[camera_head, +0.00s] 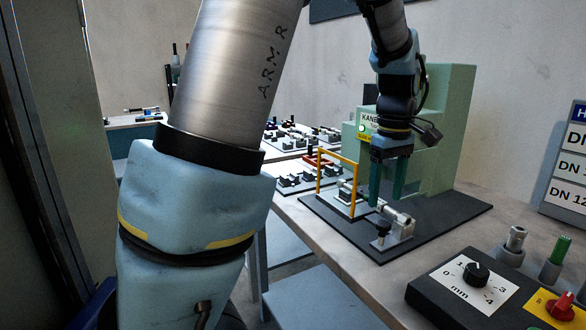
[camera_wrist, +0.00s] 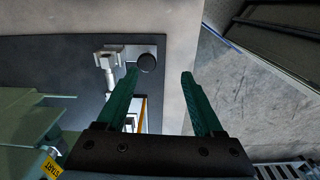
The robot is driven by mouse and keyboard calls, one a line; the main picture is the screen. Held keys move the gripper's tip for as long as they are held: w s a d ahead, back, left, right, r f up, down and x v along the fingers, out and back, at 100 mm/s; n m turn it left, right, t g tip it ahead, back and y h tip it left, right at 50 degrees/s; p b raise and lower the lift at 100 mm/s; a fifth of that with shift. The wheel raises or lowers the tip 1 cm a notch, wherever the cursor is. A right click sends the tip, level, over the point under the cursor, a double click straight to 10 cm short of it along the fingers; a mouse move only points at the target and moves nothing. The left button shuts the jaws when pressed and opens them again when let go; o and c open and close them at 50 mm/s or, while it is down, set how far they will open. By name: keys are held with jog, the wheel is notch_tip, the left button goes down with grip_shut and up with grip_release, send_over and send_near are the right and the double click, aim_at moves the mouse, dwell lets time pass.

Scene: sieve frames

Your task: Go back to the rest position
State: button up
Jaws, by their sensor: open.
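My gripper (camera_head: 387,183) points down above the dark base plate (camera_head: 447,208) of the green machine (camera_head: 452,125). Its two green fingers are apart with nothing between them. In the wrist view my gripper (camera_wrist: 160,85) is also open and empty. A small metal clamp-like fixture (camera_head: 397,222) stands on the plate just beside and below the fingertips. The fixture also shows in the wrist view (camera_wrist: 108,62), with a round dark knob (camera_wrist: 147,62) near the left fingertip. I cannot tell whether any finger touches it.
A yellow frame (camera_head: 338,157) stands left of the fingers. A black control box (camera_head: 440,290) with a dial and a red knob is at the front right. A sign board (camera_head: 567,165) stands at the right. Several small fixtures (camera_head: 300,182) sit behind. Open floor lies beyond the table edge.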

jog(key=s+a+f+m, duration=0.1)
jog(key=a+f+m, duration=0.1)
jog(key=a, duration=0.6)
jog(key=s+a+f+m+t, duration=0.1)
jog(key=s+a+f+m, duration=0.1)
jog(key=a, duration=0.7)
jog(key=s+a+f+m, duration=0.2)
jog(key=a+f, duration=0.2)
jog(key=a, duration=0.5)
jog(key=shift+f, duration=0.35)
jog(key=shift+s, duration=0.1)
